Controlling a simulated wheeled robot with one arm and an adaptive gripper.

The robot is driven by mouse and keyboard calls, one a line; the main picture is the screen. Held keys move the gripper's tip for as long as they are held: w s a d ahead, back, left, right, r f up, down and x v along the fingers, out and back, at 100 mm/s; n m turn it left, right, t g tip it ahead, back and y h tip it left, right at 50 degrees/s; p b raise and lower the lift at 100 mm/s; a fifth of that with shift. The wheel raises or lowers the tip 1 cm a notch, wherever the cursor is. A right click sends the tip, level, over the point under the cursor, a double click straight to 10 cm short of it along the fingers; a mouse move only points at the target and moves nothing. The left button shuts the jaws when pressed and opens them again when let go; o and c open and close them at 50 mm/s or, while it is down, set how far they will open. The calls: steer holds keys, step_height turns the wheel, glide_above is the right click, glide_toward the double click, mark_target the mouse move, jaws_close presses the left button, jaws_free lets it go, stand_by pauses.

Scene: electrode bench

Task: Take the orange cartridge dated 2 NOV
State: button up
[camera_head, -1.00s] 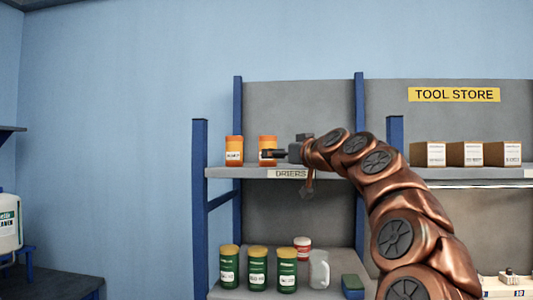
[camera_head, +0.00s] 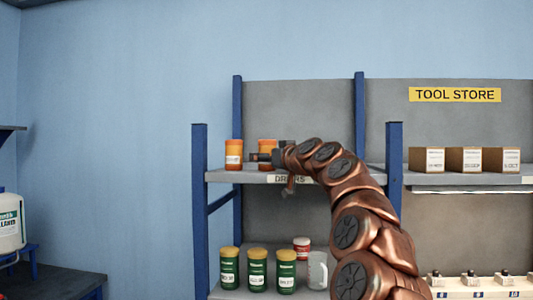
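Two orange cartridges stand upright on the upper shelf marked DRIERS. The left orange cartridge (camera_head: 234,147) is in clear view with a white label, too small to read. The right orange cartridge (camera_head: 267,143) is partly covered by my gripper (camera_head: 260,156), which reaches in from the right and lies across its lower front and label. I cannot tell which one is dated 2 NOV. The fingers are small and dark, and I cannot tell whether they are around the cartridge, touching it, or open.
Blue posts (camera_head: 200,210) frame the shelf (camera_head: 225,176). Several green jars with yellow lids (camera_head: 257,270), a red-and-white tub (camera_head: 302,248) and a clear jug (camera_head: 317,271) stand below. Cartons (camera_head: 463,160) sit on the right under the TOOL STORE sign (camera_head: 455,94).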

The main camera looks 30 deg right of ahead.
steer(key=shift+c, duration=0.4)
steer(key=c, duration=1.3)
steer(key=shift+c, duration=0.3)
steer(key=shift+b, duration=0.45)
